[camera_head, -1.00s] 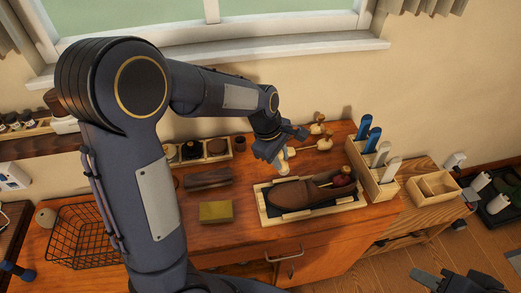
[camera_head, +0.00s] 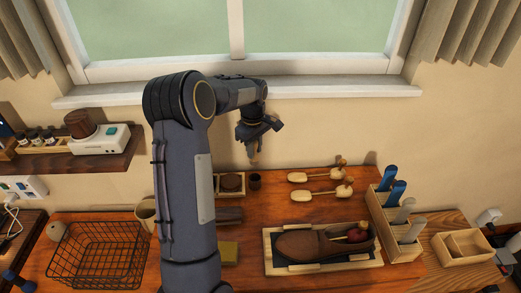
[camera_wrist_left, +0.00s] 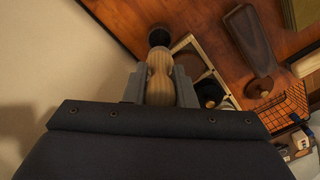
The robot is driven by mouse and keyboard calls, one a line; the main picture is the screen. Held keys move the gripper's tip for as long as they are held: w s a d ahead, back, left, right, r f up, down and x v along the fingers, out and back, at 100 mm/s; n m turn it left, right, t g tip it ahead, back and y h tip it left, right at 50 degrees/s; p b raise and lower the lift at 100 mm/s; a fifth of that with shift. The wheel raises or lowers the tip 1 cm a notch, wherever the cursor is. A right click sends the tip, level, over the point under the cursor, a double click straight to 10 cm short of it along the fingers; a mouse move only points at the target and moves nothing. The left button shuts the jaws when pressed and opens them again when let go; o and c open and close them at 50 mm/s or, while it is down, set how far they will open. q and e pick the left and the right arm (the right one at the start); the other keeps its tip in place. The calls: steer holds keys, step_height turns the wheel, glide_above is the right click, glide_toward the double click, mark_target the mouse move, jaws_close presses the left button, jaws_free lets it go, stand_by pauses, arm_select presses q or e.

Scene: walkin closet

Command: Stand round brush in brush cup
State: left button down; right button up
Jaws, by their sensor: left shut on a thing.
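My left gripper (camera_head: 255,140) is shut on the round brush (camera_head: 253,157), above the back of the bench near the wall. In the left wrist view, the brush's pale wooden handle (camera_wrist_left: 160,76) sits between the two fingers, pointing away from the wrist. Of my right gripper, at most a sliver shows at the lower right.
A shoe tray (camera_head: 375,262), a slotted rack (camera_head: 377,208) and a wire basket (camera_head: 97,256) stand further out. The wall is close behind.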

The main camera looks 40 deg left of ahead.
arm_select(q)
steer(key=shift+f+b, duration=3.4)
steer(key=shift+f, duration=1.6)
steer(key=c, duration=1.1)
jaws_free()
steer(key=shift+r, duration=0.1)
step_height(320, 180, up, 8)
steer(key=shift+f+b, duration=0.2)
steer(key=shift+b, duration=0.3)
